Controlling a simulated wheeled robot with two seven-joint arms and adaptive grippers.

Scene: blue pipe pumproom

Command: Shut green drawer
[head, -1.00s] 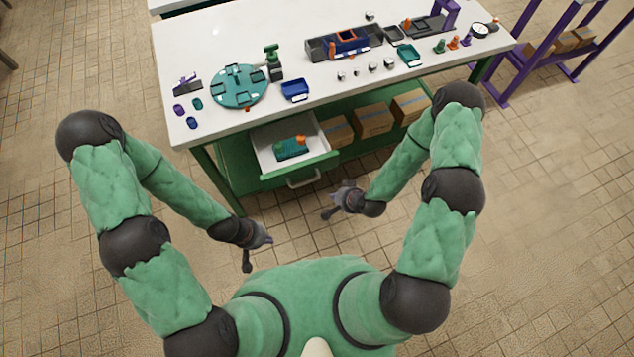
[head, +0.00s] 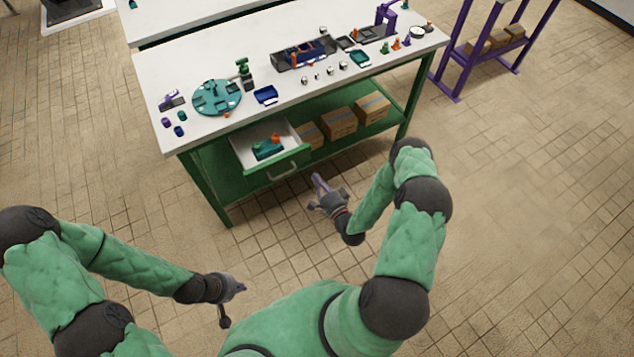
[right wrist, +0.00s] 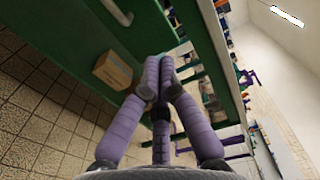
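The green drawer (head: 280,168) sticks out open under the left part of the workbench. It has a green front, a pale handle and a white inside holding a teal and orange item (head: 267,147). In the right wrist view the green front with its handle (right wrist: 117,12) fills the upper left. My right gripper (head: 318,180) is just in front and to the right of the handle, apparently apart from it. Its purple fingers meet at the tips (right wrist: 158,72) with nothing between. My left gripper (head: 243,287) hangs low, away from the bench; its finger opening is unclear.
The white bench top (head: 190,62) carries a teal round tray (head: 217,97), a blue bin (head: 265,95) and other small parts. Cardboard boxes (head: 339,123) sit on the green shelf right of the drawer. A purple rack (head: 462,60) stands at the right. The tiled floor in front is clear.

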